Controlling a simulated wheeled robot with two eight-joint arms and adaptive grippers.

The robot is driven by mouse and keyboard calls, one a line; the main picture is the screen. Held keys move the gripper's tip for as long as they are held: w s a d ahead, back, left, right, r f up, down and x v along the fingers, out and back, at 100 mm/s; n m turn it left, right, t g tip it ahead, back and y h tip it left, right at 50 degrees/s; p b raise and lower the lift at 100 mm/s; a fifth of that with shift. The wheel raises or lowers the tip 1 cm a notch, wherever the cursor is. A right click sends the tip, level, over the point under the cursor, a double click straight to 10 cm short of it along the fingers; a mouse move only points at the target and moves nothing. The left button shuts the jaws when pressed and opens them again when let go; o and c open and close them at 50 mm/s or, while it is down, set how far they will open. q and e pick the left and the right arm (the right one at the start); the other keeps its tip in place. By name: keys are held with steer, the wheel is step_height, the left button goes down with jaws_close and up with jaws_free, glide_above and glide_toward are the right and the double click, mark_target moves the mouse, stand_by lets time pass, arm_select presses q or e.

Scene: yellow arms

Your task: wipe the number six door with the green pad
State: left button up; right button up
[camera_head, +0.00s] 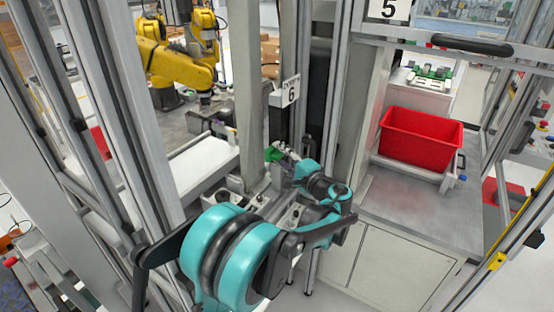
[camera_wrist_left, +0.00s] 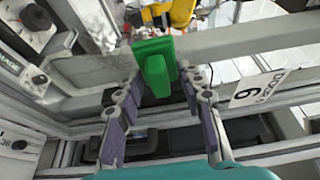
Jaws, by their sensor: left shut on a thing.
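My left gripper (camera_head: 281,153) is shut on the green pad (camera_head: 272,154), reaching forward to the grey door frame beside the number 6 sign (camera_head: 291,91). In the left wrist view the green pad (camera_wrist_left: 156,70) sits between the two fingertips of the left gripper (camera_wrist_left: 160,80), its far part pointing to a pale frame bar (camera_wrist_left: 235,47). The sign (camera_wrist_left: 258,90) shows upside down to the right of the fingers. Whether the pad touches the door's surface, I cannot tell. My right gripper is not in view.
A red bin (camera_head: 420,137) stands on a grey counter (camera_head: 415,205) to the right, under the number 5 sign (camera_head: 389,9) and a dark handle (camera_head: 472,45). A yellow robot arm (camera_head: 178,62) stands behind the door frame. Metal posts stand close on the left.

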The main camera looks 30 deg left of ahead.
arm_select(q)
steer(key=w, duration=0.4)
steer(key=shift+w+d, duration=0.1)
steer(key=shift+w, duration=0.3)
steer(key=shift+s+d, duration=0.15)
steer(key=shift+d, duration=1.35)
steer(key=shift+s+d, duration=0.1)
steer(key=shift+d, duration=1.35)
steer(key=d, duration=0.3)
steer(key=shift+s, duration=0.1)
